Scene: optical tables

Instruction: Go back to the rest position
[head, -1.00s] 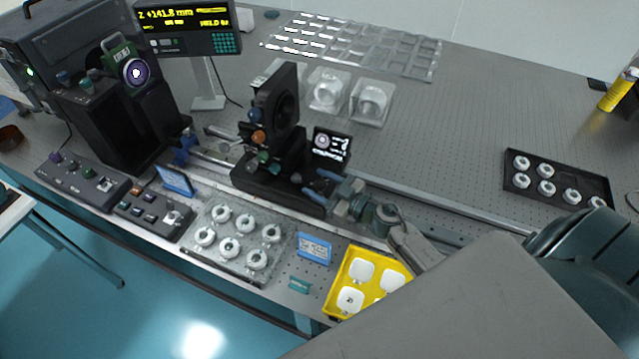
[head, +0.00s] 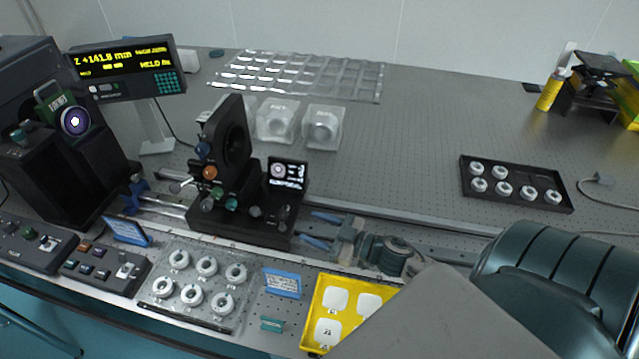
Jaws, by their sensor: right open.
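My right gripper (head: 322,230) shows in the middle of the head view, just right of the black optical mount (head: 240,205) with its small screen. Its two blue fingers are spread apart with nothing between them. They point left toward the mount's base; whether they touch it I cannot tell. My right arm reaches in from the lower right and hides part of the table. My left gripper is not in view.
A clear tray of white rings (head: 243,318) and a yellow tray (head: 312,313) lie along the front edge. A black tray (head: 513,203) of rings lies at right. A display unit (head: 125,70) stands at back left. The table's back right middle (head: 430,140) is clear.

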